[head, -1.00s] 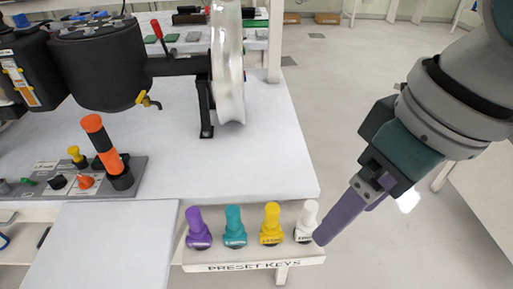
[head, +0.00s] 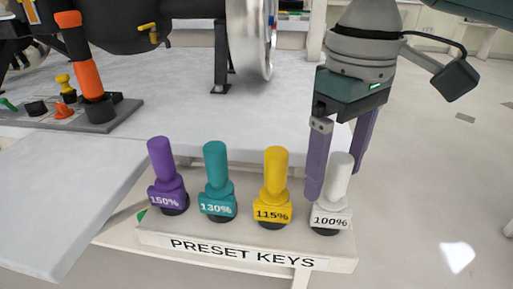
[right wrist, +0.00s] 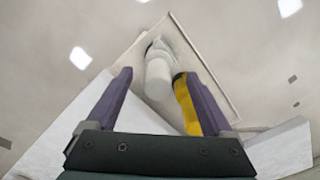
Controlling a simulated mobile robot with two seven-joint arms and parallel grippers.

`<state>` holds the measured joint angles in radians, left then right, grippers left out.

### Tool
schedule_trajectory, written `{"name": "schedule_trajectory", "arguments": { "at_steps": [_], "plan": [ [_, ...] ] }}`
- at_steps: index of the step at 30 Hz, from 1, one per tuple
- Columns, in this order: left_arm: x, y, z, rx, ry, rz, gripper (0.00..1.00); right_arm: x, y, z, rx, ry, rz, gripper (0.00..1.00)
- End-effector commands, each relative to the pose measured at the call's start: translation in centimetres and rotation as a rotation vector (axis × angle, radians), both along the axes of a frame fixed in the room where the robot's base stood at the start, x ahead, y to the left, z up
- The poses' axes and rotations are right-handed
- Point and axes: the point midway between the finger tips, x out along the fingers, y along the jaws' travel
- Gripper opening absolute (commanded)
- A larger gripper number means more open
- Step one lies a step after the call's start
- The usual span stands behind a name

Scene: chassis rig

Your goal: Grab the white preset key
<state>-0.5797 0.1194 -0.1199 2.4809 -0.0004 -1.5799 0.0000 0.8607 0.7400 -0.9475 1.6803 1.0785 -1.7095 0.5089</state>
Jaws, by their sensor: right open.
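The white preset key (head: 334,192), labelled 100%, stands upright at the right end of the preset keys shelf (head: 190,240). My right gripper (head: 335,184) is open and points down over it. One purple finger is just left of the key and the other is behind it on the right; I cannot tell whether either touches it. In the right wrist view the white key (right wrist: 158,75) lies between the two open fingers (right wrist: 152,85), with the yellow key close to the right finger. My left gripper is not in view.
The yellow 115% key (head: 273,190) stands close left of the white one. The teal 130% key (head: 216,182) and purple 150% key (head: 167,178) stand farther left. A white table (head: 260,115) with a metal wheel (head: 250,35) is behind the shelf. Open floor lies to the right.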

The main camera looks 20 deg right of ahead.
Motion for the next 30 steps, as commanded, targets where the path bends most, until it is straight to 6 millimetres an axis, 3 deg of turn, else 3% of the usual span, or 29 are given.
{"name": "schedule_trajectory", "arguments": {
  "at_steps": [13, 21, 30],
  "plan": [
    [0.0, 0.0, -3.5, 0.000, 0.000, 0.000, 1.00, -0.1, -0.3, -6.2, -0.001, 0.001, 0.001, 0.86],
    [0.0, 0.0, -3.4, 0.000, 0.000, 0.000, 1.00, -0.1, -0.2, -6.5, -0.002, -0.001, 0.003, 0.86],
    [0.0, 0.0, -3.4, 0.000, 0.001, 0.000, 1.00, -0.1, -0.2, -6.4, -0.002, -0.001, 0.003, 0.52]
  ]
}}
